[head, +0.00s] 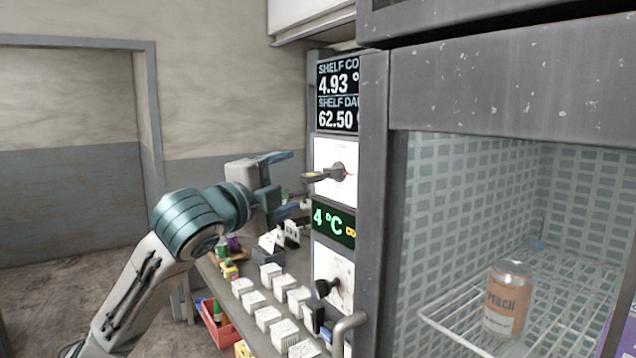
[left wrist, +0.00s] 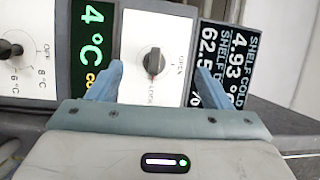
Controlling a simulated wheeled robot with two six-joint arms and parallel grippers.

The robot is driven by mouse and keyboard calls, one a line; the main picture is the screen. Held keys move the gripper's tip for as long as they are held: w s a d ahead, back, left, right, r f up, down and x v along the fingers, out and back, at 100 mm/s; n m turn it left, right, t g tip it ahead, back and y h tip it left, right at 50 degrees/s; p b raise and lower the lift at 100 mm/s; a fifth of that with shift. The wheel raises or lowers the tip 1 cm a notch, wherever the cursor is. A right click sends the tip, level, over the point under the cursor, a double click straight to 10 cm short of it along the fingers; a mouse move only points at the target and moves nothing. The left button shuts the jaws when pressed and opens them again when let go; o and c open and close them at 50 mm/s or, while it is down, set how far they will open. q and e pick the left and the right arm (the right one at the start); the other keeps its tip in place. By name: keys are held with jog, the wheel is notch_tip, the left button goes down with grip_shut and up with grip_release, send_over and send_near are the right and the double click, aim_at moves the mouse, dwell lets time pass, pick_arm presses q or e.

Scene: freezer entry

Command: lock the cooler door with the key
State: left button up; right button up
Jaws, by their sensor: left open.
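The key (head: 318,177) sticks out of the lock on a white plate (head: 347,152) on the cooler's grey front post, between the two displays. In the left wrist view the key (left wrist: 153,62) shows end-on as a dark grip on a round base, with OPEN and LOCK printed beside it. My left gripper (head: 276,177) is open and empty, facing the key and a little short of it. Its two blue fingers (left wrist: 158,86) appear on either side of the key, apart from it. The cooler door itself cannot be made out clearly. My right gripper is not in view.
A dark temperature knob (head: 326,288) and a grey handle (head: 347,325) stick out below the lock. A green 4 °C display (head: 333,225) sits between. A counter with several white boxes (head: 270,318) lies below my arm. A can (head: 508,300) stands on the cooler's wire shelf.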

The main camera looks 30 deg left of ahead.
pick_arm(q)
jog(key=s+b, duration=0.1)
jog(key=s+a+b, duration=0.1)
jog(key=s+b, duration=0.1)
jog(key=shift+s+a, duration=0.2)
dwell(0.5)
jog(key=shift+f, duration=0.1)
dwell(0.4)
